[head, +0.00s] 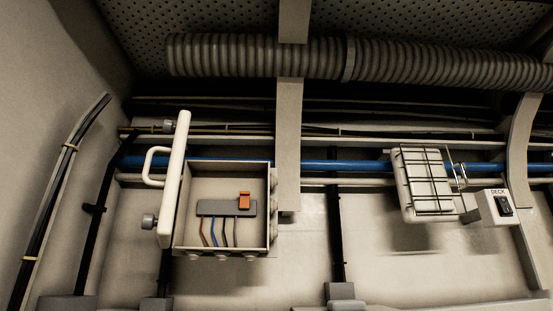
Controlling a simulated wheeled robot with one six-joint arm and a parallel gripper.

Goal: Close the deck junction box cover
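The deck junction box (267,205) is fixed on the wall left of centre. Its front is open. Inside are a grey terminal strip (212,208), an orange part (244,201) and several coloured wires. The pale cover (172,185) stands swung out at the box's left side, seen nearly edge-on. A white loop handle (149,167) is on the cover's left-hand face, with a round grey knob (149,221) below and another (169,126) near the top. My gripper is not in view.
A caged lamp (425,183) and a switch box marked DECK (497,207) are at the right. A ribbed duct (250,56) crosses above. A blue pipe (345,167) runs behind, and a beige upright (288,140) stands by the box. The space left of the cover looks mostly open.

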